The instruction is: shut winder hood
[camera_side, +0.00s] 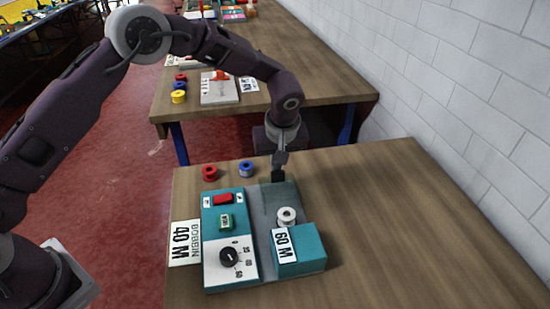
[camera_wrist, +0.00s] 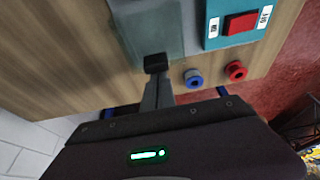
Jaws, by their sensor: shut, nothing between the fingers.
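The winder is a grey and teal machine with a teal control panel (camera_side: 212,222) on its left side. Its see-through grey hood (camera_side: 283,197) appears to stand raised at the back of the machine, behind a white bobbin (camera_side: 287,213) that is uncovered. The hood also shows at the top of the wrist view (camera_wrist: 150,28). My gripper (camera_side: 278,176) is shut and empty, pointing down at the hood's upper back edge. In the wrist view its dark fingertips (camera_wrist: 155,63) overlap the hood's edge; I cannot tell whether they touch it.
A red spool (camera_side: 209,172) and a blue spool (camera_side: 246,169) stand behind the panel, left of my gripper. A teal block (camera_side: 300,252) with a 60 M card is at the machine's front right. The table's right side (camera_side: 400,220) is clear; a white wall lies beyond.

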